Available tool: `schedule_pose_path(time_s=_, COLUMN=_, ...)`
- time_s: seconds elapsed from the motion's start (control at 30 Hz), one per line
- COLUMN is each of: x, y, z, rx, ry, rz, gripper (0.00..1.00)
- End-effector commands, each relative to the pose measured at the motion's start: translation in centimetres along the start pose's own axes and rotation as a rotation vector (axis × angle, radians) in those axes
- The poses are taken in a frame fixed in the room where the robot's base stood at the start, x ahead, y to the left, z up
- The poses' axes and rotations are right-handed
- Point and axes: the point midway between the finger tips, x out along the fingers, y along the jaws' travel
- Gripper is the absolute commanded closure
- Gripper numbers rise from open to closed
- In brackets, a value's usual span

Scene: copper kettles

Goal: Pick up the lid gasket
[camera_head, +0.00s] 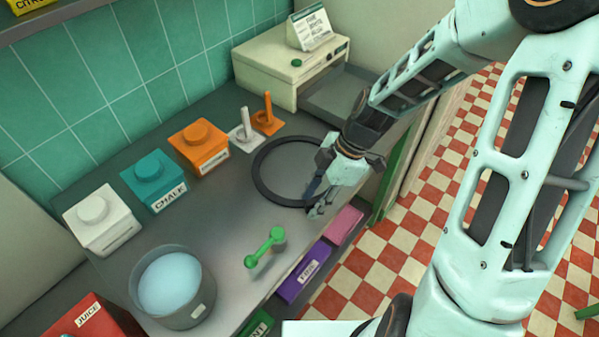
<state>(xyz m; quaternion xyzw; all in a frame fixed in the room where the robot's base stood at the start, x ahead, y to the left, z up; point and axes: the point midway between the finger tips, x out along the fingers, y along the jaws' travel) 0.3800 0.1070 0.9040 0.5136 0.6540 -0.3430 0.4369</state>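The lid gasket (258,182) is a large thin black ring lying flat on the grey counter, in the middle of the head view. My gripper (318,208) points down at the ring's front right side. Its fingers overlap that part of the ring in the picture, and the wrist covers some of the ring's right side. The fingers are small and dark here, so I cannot tell whether they touch the ring or are closed around it.
White (101,222), teal (154,182) and orange (200,149) canisters line the back. Grey (245,130) and orange (266,115) upright pegs and a cream box (284,66) are behind the ring.

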Motion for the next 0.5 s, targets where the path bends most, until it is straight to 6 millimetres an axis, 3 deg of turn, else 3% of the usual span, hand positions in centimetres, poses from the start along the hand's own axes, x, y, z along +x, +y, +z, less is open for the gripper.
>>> schedule_pose_path(time_s=0.03, x=-0.02, y=0.01, z=0.01, rx=0.0, ry=0.0, rz=0.0, gripper=0.67)
schedule_pose_path(time_s=0.33, x=-0.05, y=0.01, z=0.0, rx=0.0, ry=0.0, rz=0.0, gripper=1.0)
schedule_pose_path(time_s=0.5, x=-0.08, y=0.05, z=0.0, rx=-0.001, ry=0.0, rz=0.001, gripper=1.0)
